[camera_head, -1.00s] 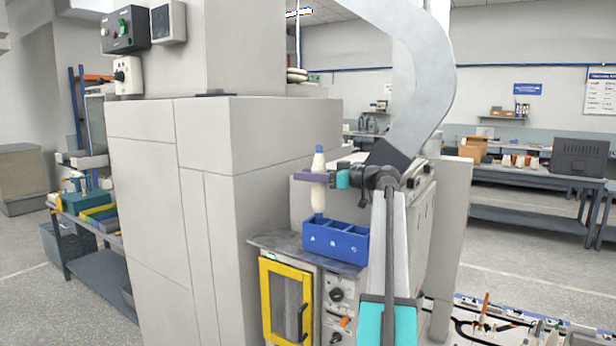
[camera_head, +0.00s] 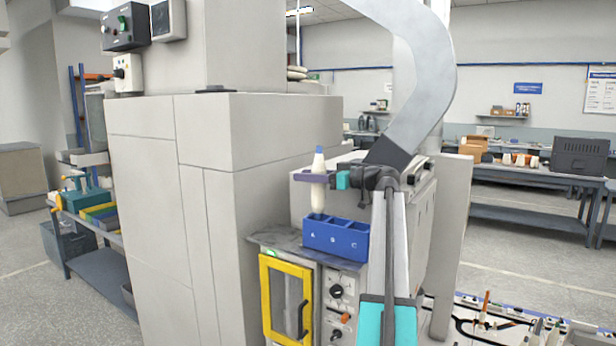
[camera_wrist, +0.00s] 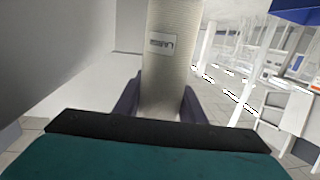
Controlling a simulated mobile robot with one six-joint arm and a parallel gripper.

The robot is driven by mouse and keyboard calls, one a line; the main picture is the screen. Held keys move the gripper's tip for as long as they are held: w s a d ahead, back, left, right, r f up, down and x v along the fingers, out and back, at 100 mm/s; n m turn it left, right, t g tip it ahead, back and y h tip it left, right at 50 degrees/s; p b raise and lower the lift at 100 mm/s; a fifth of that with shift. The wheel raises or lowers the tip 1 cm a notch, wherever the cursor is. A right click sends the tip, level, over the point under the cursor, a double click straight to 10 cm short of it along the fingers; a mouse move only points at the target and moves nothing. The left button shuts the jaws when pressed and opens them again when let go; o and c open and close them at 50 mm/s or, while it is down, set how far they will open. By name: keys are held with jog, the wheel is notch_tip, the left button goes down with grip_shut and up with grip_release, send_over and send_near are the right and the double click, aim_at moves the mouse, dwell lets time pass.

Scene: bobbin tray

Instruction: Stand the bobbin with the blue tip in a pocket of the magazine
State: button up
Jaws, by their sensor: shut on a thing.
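The bobbin (camera_head: 318,200) is pale with a blue tip on top and stands upright in my gripper (camera_head: 316,178). My gripper is shut around its upper part. The blue magazine (camera_head: 336,240) lies below, with a row of pockets lettered on its front. The bobbin's lower end is at the left pocket, level with the magazine's rim; I cannot tell how far inside it is. In the wrist view the pale bobbin (camera_wrist: 168,60), with a small label, stands between my dark fingers; its ends are out of frame.
The magazine sits on a grey ledge (camera_head: 268,238) above a yellow-framed door (camera_head: 287,300). A tall grey cabinet (camera_head: 215,200) stands close on the left. A pale machine housing is behind the magazine. Benches (camera_head: 530,190) are far off at the right.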

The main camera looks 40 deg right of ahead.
jog(key=shift+f+b, duration=1.65)
jog(key=shift+f, duration=0.55)
jog(key=o, duration=1.2)
notch_tip(320, 180, up, 6)
jog(key=p, duration=0.5)
jog(key=shift+p, duration=0.35)
jog(key=shift+p, duration=0.55)
